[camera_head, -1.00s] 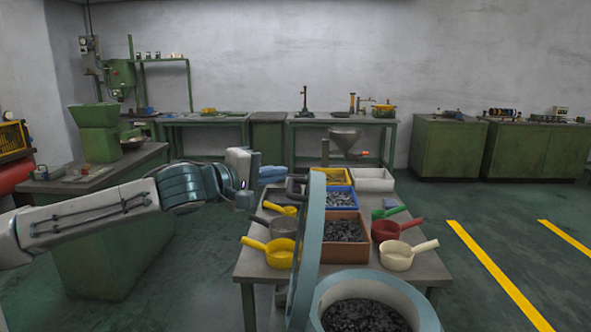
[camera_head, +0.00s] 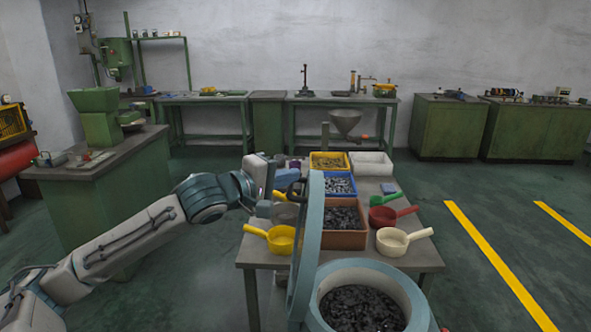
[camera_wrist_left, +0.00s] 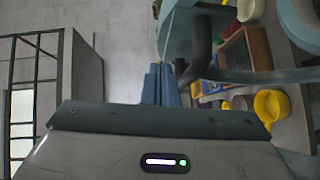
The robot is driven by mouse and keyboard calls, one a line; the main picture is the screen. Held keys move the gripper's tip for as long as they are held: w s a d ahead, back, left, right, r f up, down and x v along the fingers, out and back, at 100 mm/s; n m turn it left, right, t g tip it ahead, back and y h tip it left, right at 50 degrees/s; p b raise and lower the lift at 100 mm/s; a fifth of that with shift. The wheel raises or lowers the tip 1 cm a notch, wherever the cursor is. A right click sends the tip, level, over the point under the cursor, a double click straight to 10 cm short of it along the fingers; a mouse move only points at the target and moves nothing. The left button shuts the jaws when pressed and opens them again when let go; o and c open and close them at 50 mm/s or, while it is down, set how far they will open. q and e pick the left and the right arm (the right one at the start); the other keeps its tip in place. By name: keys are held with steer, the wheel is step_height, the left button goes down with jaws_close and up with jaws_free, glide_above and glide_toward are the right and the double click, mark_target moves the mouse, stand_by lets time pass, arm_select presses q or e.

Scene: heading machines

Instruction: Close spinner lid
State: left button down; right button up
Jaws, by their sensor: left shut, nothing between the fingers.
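The spinner (camera_head: 412,290) is a light blue round drum at the bottom of the head view, open at the top, with dark metal parts inside. Its lid (camera_head: 307,250) stands upright on edge at the drum's left side. A dark handle (camera_wrist_left: 199,48) on the lid shows in the left wrist view. My left gripper (camera_head: 270,209) is beside the lid's outer face, near the handle. Its blue fingers (camera_wrist_left: 160,85) are together and empty in the left wrist view, just left of the handle. I cannot tell whether they touch it. My right gripper is out of view.
Behind the lid, a table (camera_head: 425,258) holds a yellow bin (camera_head: 328,169), a blue bin (camera_head: 341,195), an orange bin (camera_head: 344,240) and several scoops, including a yellow one (camera_head: 281,240). A green bench (camera_head: 105,205) stands left. Floor right of the table is clear.

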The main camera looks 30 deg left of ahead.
arm_select(q)
steer(key=shift+w+d+f+p, duration=0.15)
steer(key=shift+w+d+p, duration=0.3)
steer(key=shift+d, duration=0.2)
